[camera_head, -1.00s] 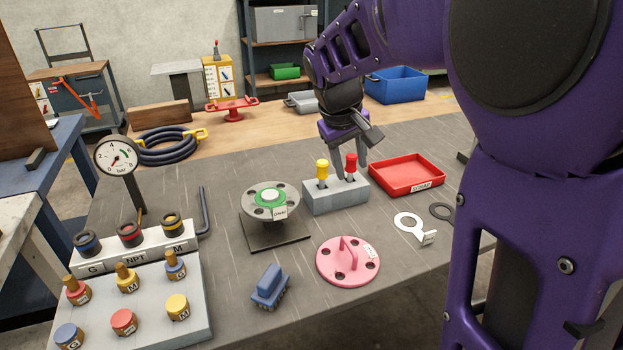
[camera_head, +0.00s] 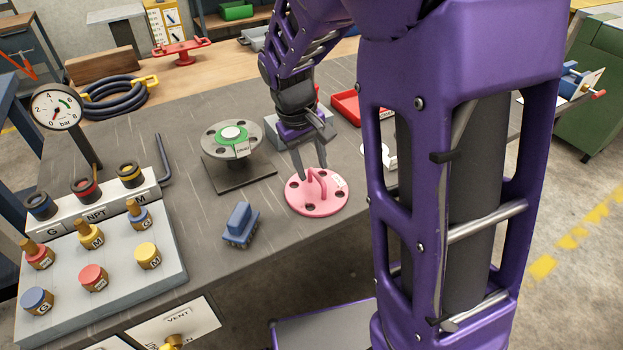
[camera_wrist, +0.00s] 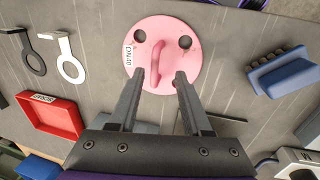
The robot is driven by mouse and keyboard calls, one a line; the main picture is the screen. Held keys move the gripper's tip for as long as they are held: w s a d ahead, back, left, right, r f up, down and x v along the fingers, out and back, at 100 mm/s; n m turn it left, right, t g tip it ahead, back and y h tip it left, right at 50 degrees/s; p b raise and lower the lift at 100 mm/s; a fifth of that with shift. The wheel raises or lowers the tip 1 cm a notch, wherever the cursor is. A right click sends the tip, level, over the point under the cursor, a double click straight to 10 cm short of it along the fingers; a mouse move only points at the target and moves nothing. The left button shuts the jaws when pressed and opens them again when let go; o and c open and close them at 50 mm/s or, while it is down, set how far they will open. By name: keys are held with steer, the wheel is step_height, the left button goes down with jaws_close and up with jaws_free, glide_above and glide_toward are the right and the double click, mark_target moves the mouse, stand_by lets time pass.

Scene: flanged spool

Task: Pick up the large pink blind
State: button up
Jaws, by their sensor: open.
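The large pink blind (camera_head: 306,203) is a round flat disc with bolt holes, an upright loop handle and a white tag. It lies flat on the grey table near its front edge. In the wrist view the blind (camera_wrist: 187,52) is at top centre, its tag reading DN40. My gripper (camera_head: 309,171) is open above the blind, close to its handle. In the wrist view the fingertips of my gripper (camera_wrist: 159,78) are apart, with the lower end of the handle between them in the picture. I cannot tell the height gap exactly.
A blue brush-like block (camera_head: 240,225) lies left of the blind. A grey flanged spool (camera_head: 232,138) stands behind left. A red tray (camera_wrist: 48,120) and a white ring-shaped tag (camera_wrist: 70,66) lie on the other side. A fittings board (camera_head: 100,262) fills the table's left.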

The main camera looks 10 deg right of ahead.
mark_target(316, 174)
steer(key=f, duration=0.1)
steer(key=d+f, duration=0.1)
steer(key=f, duration=0.1)
steer(key=w+f+b, duration=0.1)
steer(key=f, duration=0.1)
steer(key=shift+d, duration=0.25)
jaws_close()
steer(key=shift+w+r, duration=0.1)
steer(key=shift+r, duration=0.05)
stand_by(1.0)
